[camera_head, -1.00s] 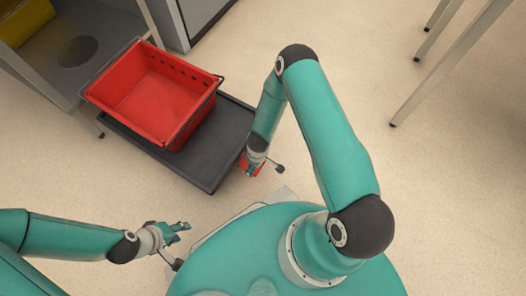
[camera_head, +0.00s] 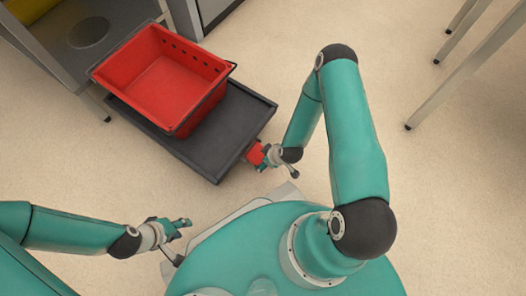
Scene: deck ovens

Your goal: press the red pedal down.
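The red pedal (camera_head: 255,154) sticks out from the near right edge of a dark flat trolley (camera_head: 230,133). My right gripper (camera_head: 267,156) is at the pedal's right side, low and close to it. I cannot tell whether they touch, and its fingers are too small and covered to read. The pedal's tilt is also unclear. My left gripper (camera_head: 181,225) is in the lower left, away from the trolley, with nothing seen in it. Its fingers show small, and their gap is unclear.
A red crate (camera_head: 128,91) with a dark handle stands on the trolley. A grey unit (camera_head: 88,35) with a round opening is at the upper left. Metal legs (camera_head: 440,90) stand at the upper right. The floor (camera_head: 440,210) on the right is clear.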

